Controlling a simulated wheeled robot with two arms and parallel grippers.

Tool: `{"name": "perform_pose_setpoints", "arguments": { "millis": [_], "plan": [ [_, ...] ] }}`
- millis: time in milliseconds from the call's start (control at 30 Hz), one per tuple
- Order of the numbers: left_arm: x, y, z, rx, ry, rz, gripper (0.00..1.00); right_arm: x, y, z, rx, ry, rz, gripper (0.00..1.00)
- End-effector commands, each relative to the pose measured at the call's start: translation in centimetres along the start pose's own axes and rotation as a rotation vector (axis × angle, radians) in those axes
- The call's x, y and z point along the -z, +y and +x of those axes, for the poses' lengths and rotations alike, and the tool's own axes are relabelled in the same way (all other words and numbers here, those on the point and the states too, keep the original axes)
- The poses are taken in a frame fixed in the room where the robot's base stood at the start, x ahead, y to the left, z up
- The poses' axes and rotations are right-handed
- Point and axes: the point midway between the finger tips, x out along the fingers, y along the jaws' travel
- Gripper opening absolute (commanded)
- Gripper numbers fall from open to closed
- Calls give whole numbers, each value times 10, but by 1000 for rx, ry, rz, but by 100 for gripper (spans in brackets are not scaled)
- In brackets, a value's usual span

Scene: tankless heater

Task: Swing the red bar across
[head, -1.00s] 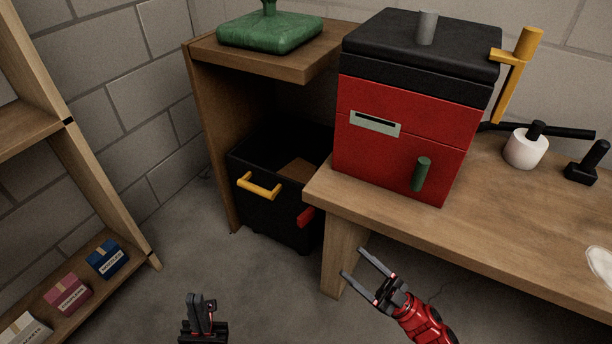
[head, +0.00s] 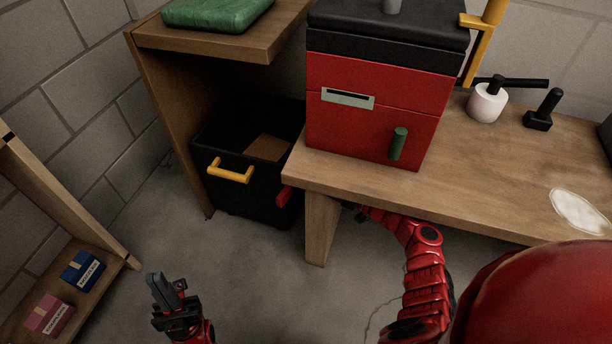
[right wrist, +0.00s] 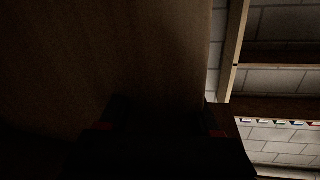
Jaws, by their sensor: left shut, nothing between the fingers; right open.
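A small red bar-like piece (head: 284,195) shows at the right side of the black bin (head: 245,200), partly hidden by the table; I cannot tell its full shape. My left gripper (head: 158,285) is shut and empty, low over the floor in front of the bin and apart from it. My right arm reaches up to the table's underside, and its gripper is hidden there in the head view. In the dark right wrist view my right gripper (right wrist: 168,118) is open, with a wooden surface filling the left side.
A red box (head: 375,125) with a black top, green handle and yellow lever stands on the wooden table (head: 470,190). A yellow handle (head: 230,173) is on the bin's front. A shelf (head: 110,275) with small boxes stands at left. Floor between is clear.

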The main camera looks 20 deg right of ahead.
Motion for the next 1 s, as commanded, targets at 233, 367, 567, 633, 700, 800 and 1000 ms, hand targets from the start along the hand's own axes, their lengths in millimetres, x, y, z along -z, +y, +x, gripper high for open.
{"name": "perform_pose_setpoints", "arguments": {
  "millis": [233, 367, 567, 633, 700, 800, 1000],
  "plan": [
    [-2, 1, -14, 0, 0, 0, 0, -1, 0, 41, 1, 1, 0, 64],
    [-3, 1, -15, 0, 0, 0, 0, 0, 1, 49, -1, 0, 0, 64],
    [-3, 1, -15, 0, 0, 0, 0, 0, 1, 51, -2, -1, 0, 64],
    [-2, 1, -15, 0, 0, 0, 0, 0, 1, 51, -2, -1, 0, 64],
    [-2, 1, -15, 0, 0, 0, 0, 0, 1, 51, -2, 0, 0, 57],
    [-2, 1, -15, 0, 0, 0, 0, 0, 1, 51, -2, 0, 0, 39],
    [-2, 1, -15, 0, 0, 0, 0, 0, 1, 51, -1, 0, 0, 3]
  ]
}}
